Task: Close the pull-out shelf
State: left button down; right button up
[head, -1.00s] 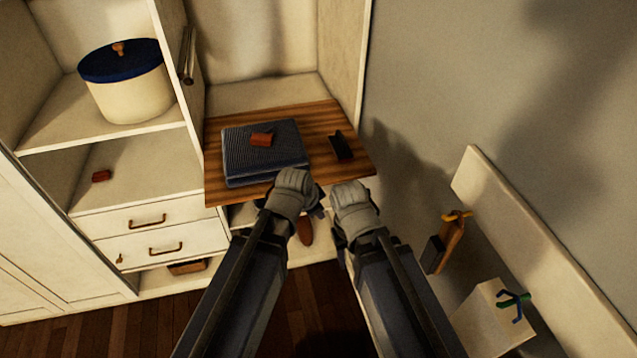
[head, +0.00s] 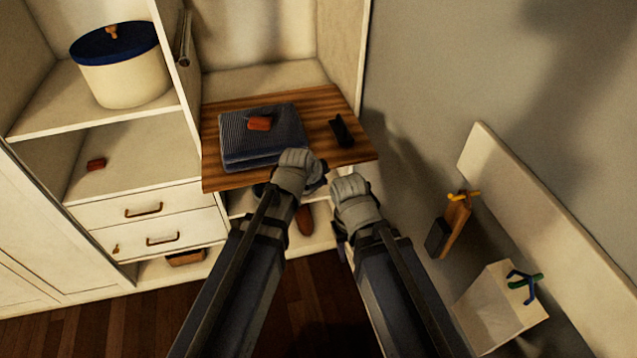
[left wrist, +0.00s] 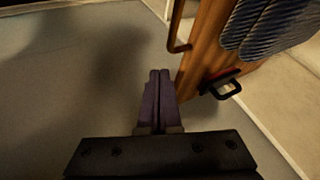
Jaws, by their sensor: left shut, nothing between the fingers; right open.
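The pull-out shelf (head: 224,180) is a striped wooden board and sticks out of the white cabinet. A folded blue ribbed cloth (head: 240,145) with a small red block (head: 260,124) on top and a dark angled object (head: 341,131) lie on it. My left gripper (head: 300,172) is at the shelf's front edge; its fingertips are mostly hidden there. In the left wrist view its fingers (left wrist: 158,100) are shut and empty, beside the wooden shelf (left wrist: 206,45) and its brown bar handle (left wrist: 177,28). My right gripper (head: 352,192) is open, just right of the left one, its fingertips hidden.
A round box with a blue lid (head: 125,80) stands on the upper left shelf. Two drawers (head: 150,225) are shut at lower left. A grey wall is on the right, with a pale board (head: 520,190) and a white box (head: 500,310). The floor below is wooden.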

pick_arm(q)
jog(key=w+f+b, duration=0.2)
jog(key=w+f, duration=0.1)
jog(key=w, duration=0.3)
jog(key=shift+a+f, duration=0.2)
pick_arm(e)
notch_tip(320, 180, down, 3)
jog(key=shift+f, duration=0.2)
pick_arm(q)
jog(key=shift+w, duration=0.15)
jog(key=w+a, duration=0.2)
jog(key=w, duration=0.6)
jog(key=w+a, duration=0.3)
jog(key=w, duration=0.4)
jog(key=w+a, duration=0.2)
jog(key=w, duration=0.6)
jog(key=shift+w+a, duration=0.4)
jog(key=shift+w, duration=0.05)
jog(key=shift+w+r, duration=0.1)
pick_arm(e)
jog(key=shift+s, duration=0.1)
